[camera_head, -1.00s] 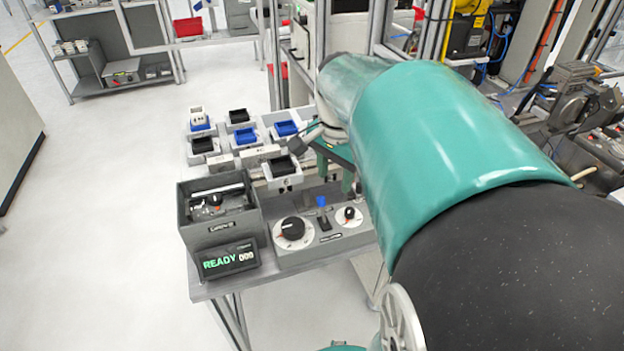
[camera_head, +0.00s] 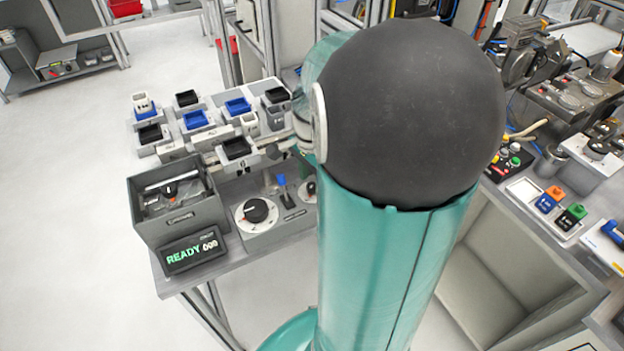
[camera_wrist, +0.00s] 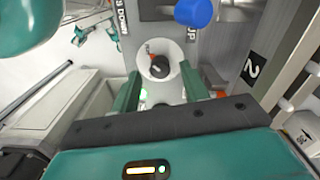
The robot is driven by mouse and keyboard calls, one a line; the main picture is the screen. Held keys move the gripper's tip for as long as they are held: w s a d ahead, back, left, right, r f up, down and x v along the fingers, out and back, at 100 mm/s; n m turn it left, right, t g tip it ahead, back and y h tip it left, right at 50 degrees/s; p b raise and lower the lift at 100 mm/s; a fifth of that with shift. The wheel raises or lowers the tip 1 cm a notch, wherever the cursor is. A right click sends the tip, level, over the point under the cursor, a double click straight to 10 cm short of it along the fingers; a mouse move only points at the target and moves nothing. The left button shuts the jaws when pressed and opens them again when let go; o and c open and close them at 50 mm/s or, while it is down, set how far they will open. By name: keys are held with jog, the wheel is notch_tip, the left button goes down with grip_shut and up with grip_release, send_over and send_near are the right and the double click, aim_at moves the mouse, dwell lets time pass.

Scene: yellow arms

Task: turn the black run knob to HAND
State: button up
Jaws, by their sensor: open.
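The console has two black knobs on white dials. The larger knob (camera_head: 256,210) is left of a blue-topped lever (camera_head: 281,181). The smaller knob (camera_head: 311,188) is right of it, partly hidden by my arm. I cannot read which dial is marked HAND. In the wrist view a black knob (camera_wrist: 160,68) with an orange-red mark sits on a white dial (camera_wrist: 172,50), with the blue lever top (camera_wrist: 193,12) beyond; it looks like the smaller one. My gripper (camera_wrist: 161,76) is open, its green fingers either side of the knob's near side; contact is unclear.
A grey bin (camera_head: 178,215) and a READY display (camera_head: 193,251) stand left of the console. Several small black and blue bins (camera_head: 195,120) stand behind it. Another bench (camera_head: 560,220) with buttons and coloured blocks is at right. Floor at left is clear.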

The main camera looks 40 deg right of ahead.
jog(key=shift+f, duration=0.85)
jog(key=shift+d, duration=0.1)
grip_shut()
